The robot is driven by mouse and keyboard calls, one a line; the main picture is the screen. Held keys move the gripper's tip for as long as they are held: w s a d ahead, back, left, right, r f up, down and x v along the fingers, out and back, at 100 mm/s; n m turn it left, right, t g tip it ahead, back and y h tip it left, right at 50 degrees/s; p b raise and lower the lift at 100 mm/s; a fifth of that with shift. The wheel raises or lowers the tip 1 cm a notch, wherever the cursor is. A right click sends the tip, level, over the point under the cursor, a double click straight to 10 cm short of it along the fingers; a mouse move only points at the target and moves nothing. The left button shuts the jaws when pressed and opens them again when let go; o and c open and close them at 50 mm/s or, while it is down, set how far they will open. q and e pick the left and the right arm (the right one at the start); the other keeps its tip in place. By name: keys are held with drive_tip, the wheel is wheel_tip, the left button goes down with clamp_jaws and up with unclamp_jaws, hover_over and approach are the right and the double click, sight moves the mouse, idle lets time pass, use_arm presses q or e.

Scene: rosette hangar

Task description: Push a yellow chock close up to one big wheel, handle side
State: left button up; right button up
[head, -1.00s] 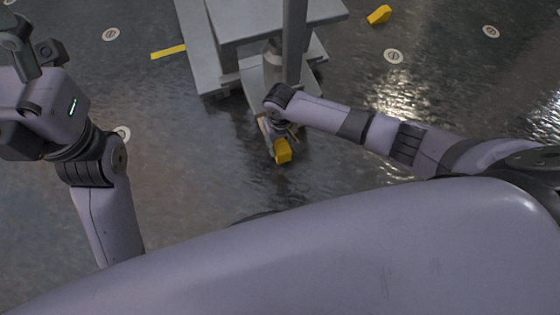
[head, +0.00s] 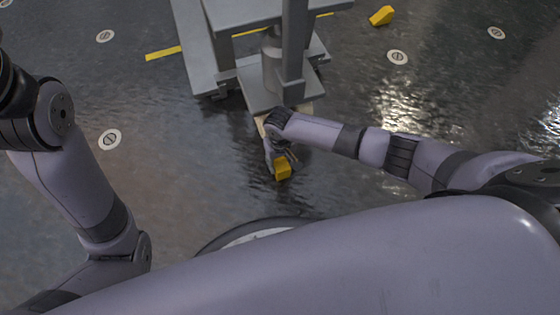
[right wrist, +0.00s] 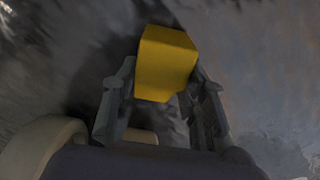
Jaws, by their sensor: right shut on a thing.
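My right gripper (head: 279,160) is shut on a yellow chock (head: 283,173), close to the floor below the near end of the grey stand. In the right wrist view the chock (right wrist: 166,62) sits between the two dark fingers (right wrist: 163,90). A pale rounded part (right wrist: 45,145), perhaps a wheel, shows at the lower left there. Pale edges (head: 302,111) also show beside my right wrist in the head view, mostly hidden by it. I cannot tell whether the chock touches the floor or a wheel. My left gripper is out of view; only its arm shows.
The grey stand (head: 222,60) with its upright post fills the top middle. A second yellow chock (head: 382,16) lies on the floor at the top right.

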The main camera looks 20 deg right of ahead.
drive_tip(key=shift+f, duration=0.1)
drive_tip(key=o, duration=1.4)
drive_tip(key=shift+c, duration=0.2)
